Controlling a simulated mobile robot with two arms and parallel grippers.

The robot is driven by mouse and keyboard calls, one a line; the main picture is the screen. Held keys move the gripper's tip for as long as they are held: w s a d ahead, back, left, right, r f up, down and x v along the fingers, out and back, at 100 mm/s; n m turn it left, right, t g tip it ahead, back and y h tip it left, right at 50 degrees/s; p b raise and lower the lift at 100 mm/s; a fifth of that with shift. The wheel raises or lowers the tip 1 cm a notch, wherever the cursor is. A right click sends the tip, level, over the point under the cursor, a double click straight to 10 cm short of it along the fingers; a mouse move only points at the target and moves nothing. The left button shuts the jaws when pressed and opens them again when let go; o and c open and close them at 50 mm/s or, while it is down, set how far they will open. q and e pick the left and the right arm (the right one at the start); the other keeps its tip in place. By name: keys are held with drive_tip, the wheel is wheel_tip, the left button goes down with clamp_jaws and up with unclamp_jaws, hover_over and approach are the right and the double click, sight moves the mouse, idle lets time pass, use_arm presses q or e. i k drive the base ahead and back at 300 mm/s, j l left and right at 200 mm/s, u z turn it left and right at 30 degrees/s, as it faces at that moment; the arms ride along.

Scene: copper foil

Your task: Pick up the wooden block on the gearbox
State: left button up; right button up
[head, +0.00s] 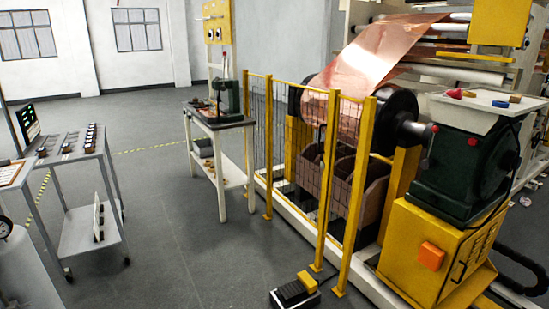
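The dark green gearbox (462,172) stands on a yellow base at the right. A white tray (482,116) lies on top of it. Several small pieces are on the tray. A brown, wood-coloured block (515,99) is near its right end, close beside a blue piece (500,104). A red piece (455,93) and a small yellowish piece (469,94) are near the left end. The pieces are small in the picture, so their exact shapes are hard to tell. Neither of my grippers is in view.
A yellow mesh guard (318,185) screens the copper foil roll (335,110). A pedal (295,290) sits on the floor before the yellow base (425,255). A workbench (215,122) and grey cart (75,155) stand left. Grey floor between them is open.

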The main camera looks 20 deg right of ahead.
sight(514, 98)
drive_tip(key=i+l+z, duration=0.1)
drive_tip(key=i+z, duration=0.15)
drive_tip(key=z, duration=0.15)
drive_tip(key=i+z, duration=0.3)
drive_tip(key=z, duration=0.15)
drive_tip(key=i+z, duration=0.4)
drive_tip(key=i+j+z, duration=0.15)
drive_tip(key=z, duration=0.3)
drive_tip(key=i+j+z, duration=0.25)
drive_tip(key=z, duration=0.15)
